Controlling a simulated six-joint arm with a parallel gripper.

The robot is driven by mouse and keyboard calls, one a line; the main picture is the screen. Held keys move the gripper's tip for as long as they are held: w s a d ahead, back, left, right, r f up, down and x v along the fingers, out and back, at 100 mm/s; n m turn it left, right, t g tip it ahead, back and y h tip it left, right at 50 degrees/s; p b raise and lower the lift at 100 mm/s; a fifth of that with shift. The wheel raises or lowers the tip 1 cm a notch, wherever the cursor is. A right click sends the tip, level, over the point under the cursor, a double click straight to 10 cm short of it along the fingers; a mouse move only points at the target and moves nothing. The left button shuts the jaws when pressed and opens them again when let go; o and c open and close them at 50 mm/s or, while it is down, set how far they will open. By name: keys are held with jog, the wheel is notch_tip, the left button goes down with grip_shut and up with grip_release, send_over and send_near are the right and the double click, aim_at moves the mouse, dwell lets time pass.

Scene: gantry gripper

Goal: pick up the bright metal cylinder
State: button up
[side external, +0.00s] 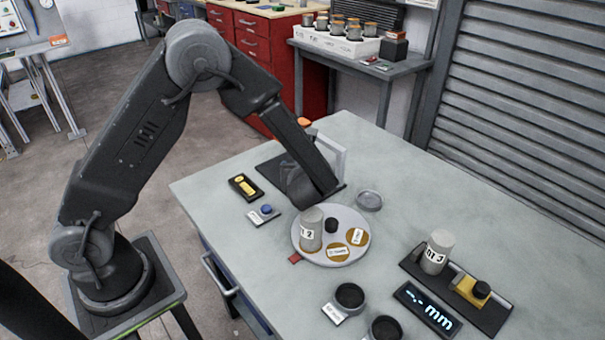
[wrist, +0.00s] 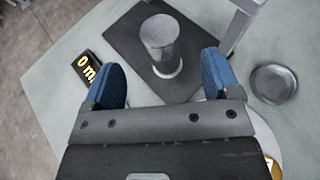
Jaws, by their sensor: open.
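A shiny bare metal cylinder (wrist: 162,45) stands upright on a dark plate (wrist: 125,50) in the wrist view. My gripper (wrist: 163,78) is open, with its two blue fingers spread in the lower middle. The cylinder shows beyond and between the fingertips, with visible space on both sides. In the side external view my wrist end (side external: 312,185) is low over the same dark plate (side external: 272,173) and hides the cylinder there. Two other grey cylinders carry labels: one (side external: 311,232) on a round turntable (side external: 345,260), one (side external: 437,252) on a dark gauge base (side external: 412,262).
A pale upright frame (side external: 332,152) stands at the plate's far side. A shallow glass dish (side external: 370,200) is to the right. A black box with yellow markings (side external: 245,187) and a blue button (side external: 265,210) lie left. Black cups (side external: 350,296) and a display (side external: 428,308) sit at front.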

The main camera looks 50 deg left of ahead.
jog(key=x, duration=0.7)
jog(key=shift+w+a+f, duration=0.15)
jog(key=shift+w+a, duration=0.1)
jog(key=c, duration=1.3)
jog(key=shift+c, duration=0.3)
jog(key=shift+r, duration=0.25)
